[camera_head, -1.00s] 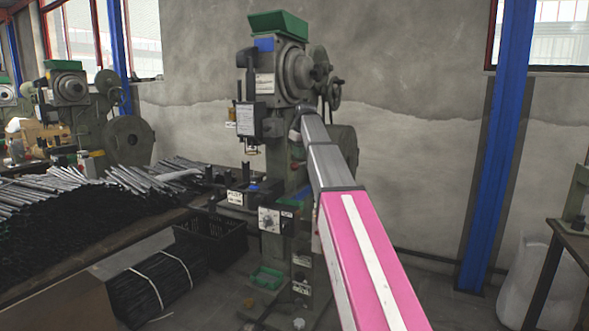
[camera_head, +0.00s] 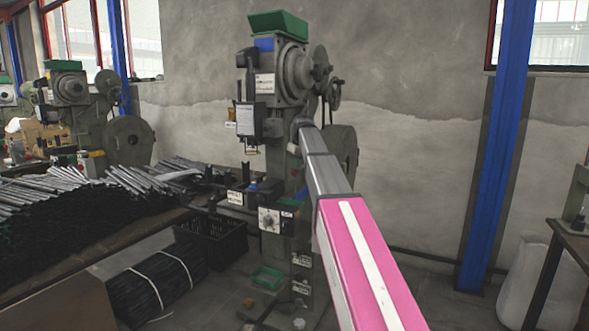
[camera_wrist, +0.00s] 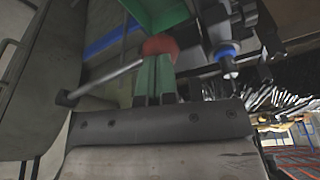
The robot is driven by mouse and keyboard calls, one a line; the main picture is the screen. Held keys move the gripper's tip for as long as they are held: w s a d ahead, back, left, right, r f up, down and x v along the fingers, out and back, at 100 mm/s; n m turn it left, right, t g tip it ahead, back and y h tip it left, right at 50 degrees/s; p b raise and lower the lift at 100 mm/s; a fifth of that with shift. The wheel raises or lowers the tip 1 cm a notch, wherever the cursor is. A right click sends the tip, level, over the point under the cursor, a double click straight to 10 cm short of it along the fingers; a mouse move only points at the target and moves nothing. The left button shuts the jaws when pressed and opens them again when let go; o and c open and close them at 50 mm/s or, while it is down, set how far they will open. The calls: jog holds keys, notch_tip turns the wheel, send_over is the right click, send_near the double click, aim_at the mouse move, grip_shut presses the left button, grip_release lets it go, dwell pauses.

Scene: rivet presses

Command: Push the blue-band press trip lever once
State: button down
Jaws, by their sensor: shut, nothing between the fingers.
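The press with blue bands (camera_head: 292,80) stands at the centre in the head view. A blue strip also shows on its body in the wrist view (camera_wrist: 108,42). Its trip lever, a thin metal rod with a red ball knob (camera_wrist: 160,45), slants up from a pivot at the left in the wrist view. My gripper (camera_wrist: 155,60) has green fingers, shut with nothing between them. Their tips are right at the red knob and overlap its lower edge; I cannot tell whether they touch. In the head view, my arm hides the lever and the gripper.
A table (camera_head: 60,262) heaped with metal rods stands left of the press. A black crate (camera_head: 222,240) and a green tray (camera_head: 267,278) are low by the press. Another press (camera_head: 75,95) is at the far left. A blue post (camera_head: 497,150) rises at the right.

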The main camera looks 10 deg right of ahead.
jog(key=shift+f, duration=1.7)
jog(key=s, duration=0.1)
jog(key=s+d+r, duration=0.1)
jog(key=shift+s+d, duration=0.3)
jog(key=shift+r, duration=0.1)
jog(key=v, duration=1)
jog(key=shift+r, duration=0.3)
